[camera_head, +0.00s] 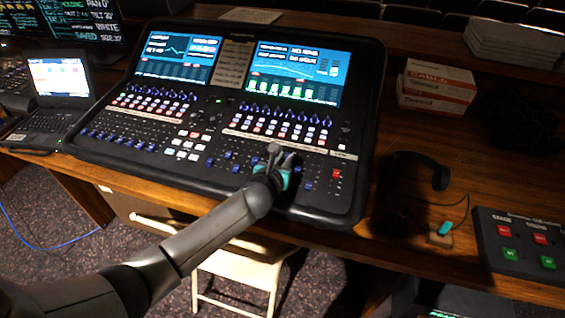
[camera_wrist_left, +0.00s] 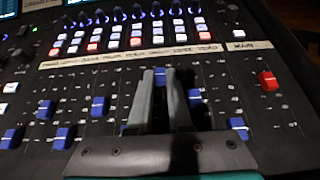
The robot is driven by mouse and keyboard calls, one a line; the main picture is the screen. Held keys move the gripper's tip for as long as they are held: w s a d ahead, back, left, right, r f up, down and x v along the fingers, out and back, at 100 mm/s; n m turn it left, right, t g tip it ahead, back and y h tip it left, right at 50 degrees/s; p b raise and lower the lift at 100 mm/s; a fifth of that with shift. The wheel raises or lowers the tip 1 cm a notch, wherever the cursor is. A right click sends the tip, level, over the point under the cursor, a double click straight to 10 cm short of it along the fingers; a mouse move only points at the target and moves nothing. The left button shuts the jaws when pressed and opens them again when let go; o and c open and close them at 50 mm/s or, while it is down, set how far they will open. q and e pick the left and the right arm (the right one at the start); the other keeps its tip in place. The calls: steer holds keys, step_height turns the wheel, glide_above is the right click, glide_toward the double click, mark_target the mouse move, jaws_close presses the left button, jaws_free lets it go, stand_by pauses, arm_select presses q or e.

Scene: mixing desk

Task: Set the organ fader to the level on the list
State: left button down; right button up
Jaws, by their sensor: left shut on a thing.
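My left gripper (camera_head: 276,156) is over the right fader bank of the mixing desk (camera_head: 228,206). In the left wrist view the left gripper (camera_wrist_left: 161,80) is shut on a blue fader cap (camera_wrist_left: 160,74), which shows between its fingertips. The label strip (camera_wrist_left: 130,56) above the faders is too blurred to tell for sure which channel is the organ. Other blue fader caps (camera_wrist_left: 65,137) stand at different heights on both sides. A beige panel with printed lines (camera_head: 235,63) sits between the two screens; its text is unreadable. My right gripper is not in view.
A red fader cap (camera_wrist_left: 268,80) is right of the blue ones, by the MAIN label. A laptop (camera_head: 58,80) stands left of the desk. Headphones (camera_head: 440,175), white-and-red boxes (camera_head: 437,85) and a button box (camera_head: 520,245) are on the right. Knobs and buttons lie above the faders.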

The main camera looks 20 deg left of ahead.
arm_select(q)
steer(key=c, duration=1.1)
jaws_free()
steer(key=shift+s, duration=0.1)
steer(key=p+v, duration=0.3)
steer(key=v, duration=1)
steer(key=shift+s+r, duration=0.1)
steer(key=shift+s, duration=0.05)
steer(key=shift+p+v, duration=0.3)
steer(key=shift+v, duration=0.6)
